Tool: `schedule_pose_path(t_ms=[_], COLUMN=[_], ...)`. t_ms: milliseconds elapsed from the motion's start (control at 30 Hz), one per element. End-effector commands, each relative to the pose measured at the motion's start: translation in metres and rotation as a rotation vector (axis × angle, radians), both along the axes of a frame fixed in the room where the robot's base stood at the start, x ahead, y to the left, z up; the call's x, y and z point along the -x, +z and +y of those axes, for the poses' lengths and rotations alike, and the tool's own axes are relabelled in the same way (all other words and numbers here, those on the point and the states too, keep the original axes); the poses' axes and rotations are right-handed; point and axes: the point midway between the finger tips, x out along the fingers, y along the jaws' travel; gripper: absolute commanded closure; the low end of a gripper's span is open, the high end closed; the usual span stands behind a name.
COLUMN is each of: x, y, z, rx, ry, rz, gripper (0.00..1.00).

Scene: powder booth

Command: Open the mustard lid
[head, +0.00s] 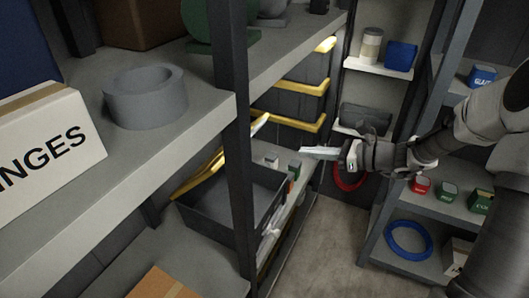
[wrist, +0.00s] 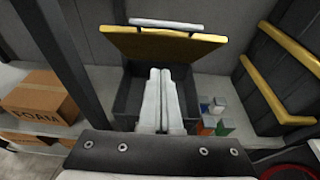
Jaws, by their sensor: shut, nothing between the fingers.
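The mustard lid (wrist: 160,46) stands raised at the back of a dark grey bin (wrist: 124,104) in the wrist view, with a pale bar handle (wrist: 166,24) along its upper edge. In the head view the lid (head: 208,172) shows nearly edge-on, tilted up along the left side of the open bin (head: 218,228). My gripper (wrist: 166,73) is shut and empty. Its fingers overlap the bin opening in the wrist view, and they appear apart from the lid. In the head view my gripper (head: 306,153) is to the right of the bin. The fingers hide part of the bin's inside.
Several small coloured boxes (wrist: 214,116) sit right of the bin. Dark bins with yellow trim (wrist: 284,85) are farther right. A FOAM carton (wrist: 40,97) is at left. Floor (head: 335,240) below my arm is clear.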

Motion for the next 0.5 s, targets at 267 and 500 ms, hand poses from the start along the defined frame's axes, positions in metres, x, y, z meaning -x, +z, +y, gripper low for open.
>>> schedule_pose_path(t_ms=[267, 500], x=[-0.004, -0.02], y=[-0.003, -0.017], z=[0.009, 0.052], rx=[-0.02, -0.02], ry=[0.0, 0.003], rz=[-0.017, -0.016], gripper=[1.0, 1.0])
